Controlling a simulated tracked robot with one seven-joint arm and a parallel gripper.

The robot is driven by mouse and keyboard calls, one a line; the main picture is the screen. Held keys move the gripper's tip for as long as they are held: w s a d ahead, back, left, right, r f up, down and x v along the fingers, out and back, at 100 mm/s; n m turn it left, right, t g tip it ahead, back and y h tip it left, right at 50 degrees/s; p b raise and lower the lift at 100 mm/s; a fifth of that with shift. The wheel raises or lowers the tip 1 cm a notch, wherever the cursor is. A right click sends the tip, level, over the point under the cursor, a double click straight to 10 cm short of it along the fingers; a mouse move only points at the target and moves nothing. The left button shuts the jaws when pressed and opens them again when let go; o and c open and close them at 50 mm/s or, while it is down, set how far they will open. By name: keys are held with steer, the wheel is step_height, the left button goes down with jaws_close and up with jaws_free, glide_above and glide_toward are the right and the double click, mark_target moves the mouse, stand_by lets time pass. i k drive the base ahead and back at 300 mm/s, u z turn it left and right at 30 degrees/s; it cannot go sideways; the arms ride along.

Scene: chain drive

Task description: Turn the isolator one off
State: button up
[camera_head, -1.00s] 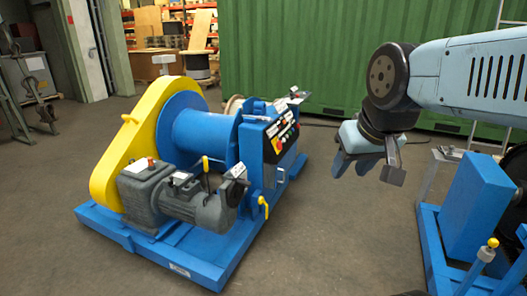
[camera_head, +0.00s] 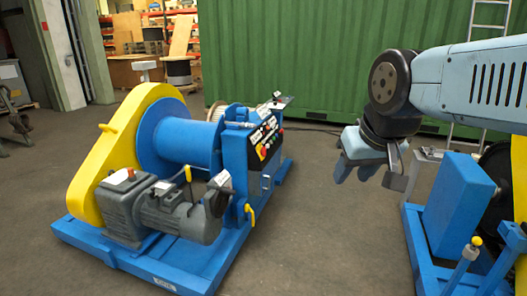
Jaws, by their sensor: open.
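A blue and yellow chain drive machine (camera_head: 190,262) stands on the floor at left centre. Its sloping dark control panel (camera_head: 265,137) carries several small coloured controls, among them a red and yellow one (camera_head: 262,152). Which control is isolator one cannot be told at this size. My gripper (camera_head: 376,176) hangs in the air at right centre, well apart from the panel and to the right of it. Its fingers point down, are spread apart and hold nothing.
A second blue machine (camera_head: 450,200) stands at the right, under my arm, with a yellow-knobbed lever (camera_head: 462,262). A green container (camera_head: 300,60) closes off the back, with a ladder (camera_head: 465,110) beside it. Grey floor (camera_head: 330,240) lies clear between the machines.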

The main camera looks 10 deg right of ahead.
mark_target(264, 150)
steer(key=z, duration=0.25)
steer(key=i, duration=0.45)
steer(key=u, duration=1.6)
steer(key=k, duration=1)
steer(key=z, duration=1.05)
steer(key=i, duration=0.75)
steer(key=z, duration=0.1)
